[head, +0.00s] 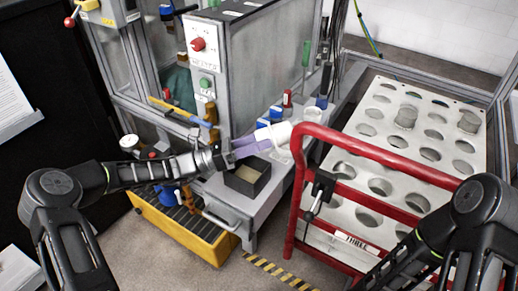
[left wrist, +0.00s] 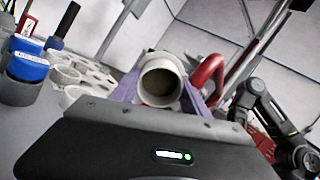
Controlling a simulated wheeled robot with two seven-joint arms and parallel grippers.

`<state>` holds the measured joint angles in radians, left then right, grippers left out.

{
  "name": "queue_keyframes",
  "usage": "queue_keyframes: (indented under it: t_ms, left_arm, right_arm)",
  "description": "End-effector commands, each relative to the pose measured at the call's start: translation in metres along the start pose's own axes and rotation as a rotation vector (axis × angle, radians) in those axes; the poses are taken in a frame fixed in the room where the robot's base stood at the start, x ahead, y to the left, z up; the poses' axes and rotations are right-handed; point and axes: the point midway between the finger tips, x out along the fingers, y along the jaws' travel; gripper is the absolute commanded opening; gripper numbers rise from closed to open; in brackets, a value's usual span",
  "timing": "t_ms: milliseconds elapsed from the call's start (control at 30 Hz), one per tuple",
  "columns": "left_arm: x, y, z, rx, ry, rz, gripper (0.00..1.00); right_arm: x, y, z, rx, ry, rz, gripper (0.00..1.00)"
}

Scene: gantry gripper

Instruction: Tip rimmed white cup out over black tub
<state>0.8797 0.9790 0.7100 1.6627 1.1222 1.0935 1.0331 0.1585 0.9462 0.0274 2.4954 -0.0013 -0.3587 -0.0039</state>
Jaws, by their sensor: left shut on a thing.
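The rimmed white cup (head: 276,133) is between the purple fingers of my left gripper (head: 268,143), which is shut on it. In the left wrist view the cup (left wrist: 160,84) shows its round open mouth towards the camera, with a dull brownish inside; I cannot tell whether that is contents. The cup is in the air, above and a little right of the black tub (head: 238,183). The tub is an open box on the grey ledge, with a tan inside. My right arm is at the lower right, but its gripper is out of view.
A red rail (head: 375,150) stands close to the right of the cup. Behind it is a white rack (head: 345,215) with round holes. Blue-topped containers (head: 264,122) and another white cup (head: 312,114) stand on the ledge behind. A yellow bin (head: 180,232) is below left.

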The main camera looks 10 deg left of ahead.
Motion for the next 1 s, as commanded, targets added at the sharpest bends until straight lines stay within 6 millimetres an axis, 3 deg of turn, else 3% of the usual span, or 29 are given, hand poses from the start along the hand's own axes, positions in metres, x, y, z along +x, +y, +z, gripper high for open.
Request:
queue_keyframes:
  t_ms: [200, 1000]
  left_arm:
    - [-0.0006, 0.0008, -0.0008, 0.001, -0.096, -0.042, 0.11]
    - [0.0001, -0.0004, 0.0013, 0.001, -0.116, -0.051, 0.11]
  right_arm:
    - [0.0145, 0.0056, 0.0002, 0.0, 0.0, 0.0, 0.36]
    - [0.0152, 0.0058, 0.0001, 0.0, 0.0, 0.0, 0.36]
